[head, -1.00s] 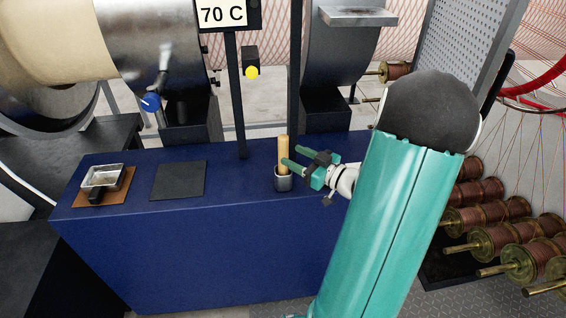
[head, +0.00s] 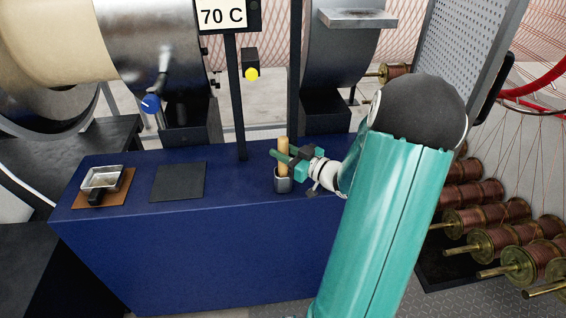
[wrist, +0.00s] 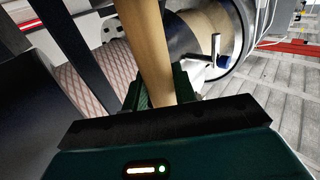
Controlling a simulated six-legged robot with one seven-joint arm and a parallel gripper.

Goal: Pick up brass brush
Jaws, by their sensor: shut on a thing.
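The brass brush (head: 283,164) stands upright with its pale wooden handle rising from a small dark metal cup (head: 283,185) on the blue bench top. My gripper (head: 284,157) comes in from the right and is shut on the handle, above the cup's rim. In the wrist view the wooden handle (wrist: 150,45) runs up between the green fingers (wrist: 158,92). The brush's lower end is hidden inside the cup.
The blue bench (head: 190,225) also carries a dark square mat (head: 178,181) and a metal tray (head: 103,178) on a brown board at left. A dark post (head: 294,70) rises behind the cup. Copper-coloured spools (head: 490,220) line the right side.

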